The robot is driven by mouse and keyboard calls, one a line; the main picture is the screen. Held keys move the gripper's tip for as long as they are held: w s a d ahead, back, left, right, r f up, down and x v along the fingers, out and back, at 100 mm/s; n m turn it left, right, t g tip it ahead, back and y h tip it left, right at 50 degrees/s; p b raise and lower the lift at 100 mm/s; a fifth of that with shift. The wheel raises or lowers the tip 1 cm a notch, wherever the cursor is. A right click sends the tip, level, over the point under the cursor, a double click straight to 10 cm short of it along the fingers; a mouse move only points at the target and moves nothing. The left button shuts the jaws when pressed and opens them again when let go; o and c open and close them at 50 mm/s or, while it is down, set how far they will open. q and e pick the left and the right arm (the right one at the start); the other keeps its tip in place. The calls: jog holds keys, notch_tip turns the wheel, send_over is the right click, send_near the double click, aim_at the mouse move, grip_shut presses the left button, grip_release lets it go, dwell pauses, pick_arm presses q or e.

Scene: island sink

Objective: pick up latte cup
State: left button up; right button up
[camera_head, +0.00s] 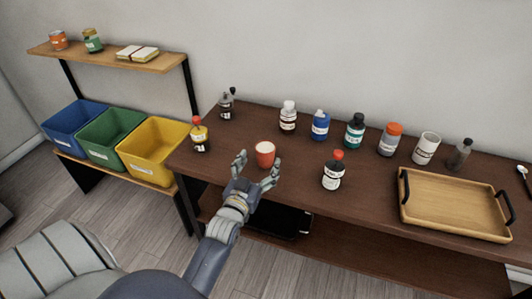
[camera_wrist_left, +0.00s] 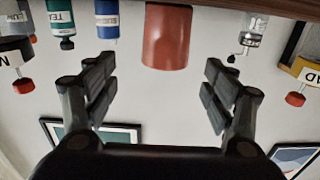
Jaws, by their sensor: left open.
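The latte cup (camera_head: 265,155) is a small red-orange cup with a pale inside. It stands upright near the front edge of the dark wooden table. My left gripper (camera_head: 256,171) is open in front of the cup, with its fingers spread towards the two sides of it. In the left wrist view, which is upside down, the cup (camera_wrist_left: 167,38) sits centred beyond the open fingers (camera_wrist_left: 158,80). I see no contact between fingers and cup. My right gripper is not in view.
Several bottles line the back. A wooden tray (camera_head: 455,232) lies at the right. Coloured bins (camera_head: 155,148) stand at the left.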

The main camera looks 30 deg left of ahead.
aim_at(263, 155)
pick_arm(q)
jog(key=x, duration=0.2)
jog(key=shift+w+a+f, duration=0.1)
jog(key=shift+w, duration=0.2)
jog(key=shift+w+a, duration=0.15)
jog(key=shift+w, duration=0.2)
jog(key=p+x, duration=0.1)
jog(key=x, duration=0.2)
jog(key=shift+w+a, duration=0.15)
jog(key=shift+a, duration=0.1)
jog(key=shift+w+a+f, duration=0.1)
jog(key=shift+w, duration=0.35)
jog(key=shift+s, duration=0.1)
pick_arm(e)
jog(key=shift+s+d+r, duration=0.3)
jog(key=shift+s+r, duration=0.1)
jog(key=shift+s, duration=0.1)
pick_arm(q)
jog(key=c, duration=1.3)
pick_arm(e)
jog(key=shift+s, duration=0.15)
